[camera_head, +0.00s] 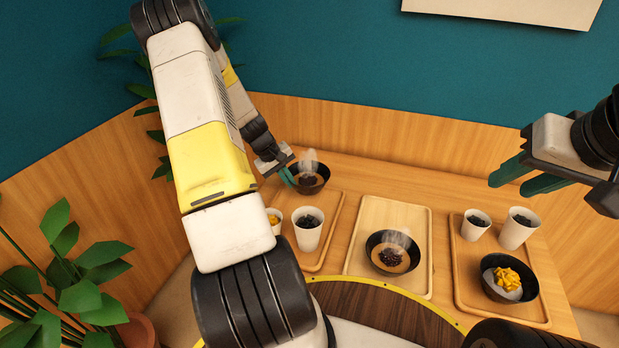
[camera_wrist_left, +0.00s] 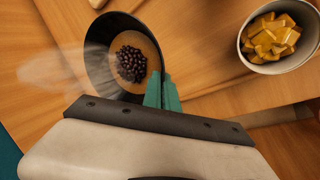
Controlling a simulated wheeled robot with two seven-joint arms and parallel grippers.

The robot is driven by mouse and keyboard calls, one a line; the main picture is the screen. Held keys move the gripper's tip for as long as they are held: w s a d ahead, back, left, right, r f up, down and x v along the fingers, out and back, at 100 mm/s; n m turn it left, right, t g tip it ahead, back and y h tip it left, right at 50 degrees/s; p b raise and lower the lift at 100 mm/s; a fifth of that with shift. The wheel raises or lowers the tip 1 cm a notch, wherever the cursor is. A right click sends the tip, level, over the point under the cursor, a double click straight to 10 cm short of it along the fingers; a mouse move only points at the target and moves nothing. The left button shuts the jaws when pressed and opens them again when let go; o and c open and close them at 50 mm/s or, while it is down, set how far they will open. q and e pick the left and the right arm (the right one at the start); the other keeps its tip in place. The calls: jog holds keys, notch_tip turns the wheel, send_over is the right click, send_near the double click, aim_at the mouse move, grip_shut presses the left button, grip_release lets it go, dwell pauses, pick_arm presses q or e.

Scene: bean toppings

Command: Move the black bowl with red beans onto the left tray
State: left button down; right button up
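A steaming black bowl (camera_head: 323,174) with dark beans on a brown filling is at the far end of the left tray (camera_head: 334,222). It also shows in the left wrist view (camera_wrist_left: 98,62). My left gripper (camera_head: 288,176) is at this bowl's left rim; in the left wrist view its teal fingers (camera_wrist_left: 162,93) are close together with the rim between them. Whether the bowl rests or hangs slightly raised cannot be told. Another steaming black bowl (camera_head: 372,246) with dark reddish beans is on the middle tray (camera_head: 400,213). My right gripper (camera_head: 528,177) is open and empty at the right.
The left tray carries a white cup with dark contents (camera_head: 307,236) and a cup of yellow cubes (camera_wrist_left: 268,64). The right tray (camera_head: 466,265) holds two white cups and a black bowl with yellow topping (camera_head: 509,291). The middle tray's far half is clear. Plants stand at left.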

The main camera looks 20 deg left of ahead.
pick_arm(q)
jog(key=shift+f, duration=2.65)
jog(key=shift+f, duration=0.2)
jog(key=c, duration=1.7)
grip_release()
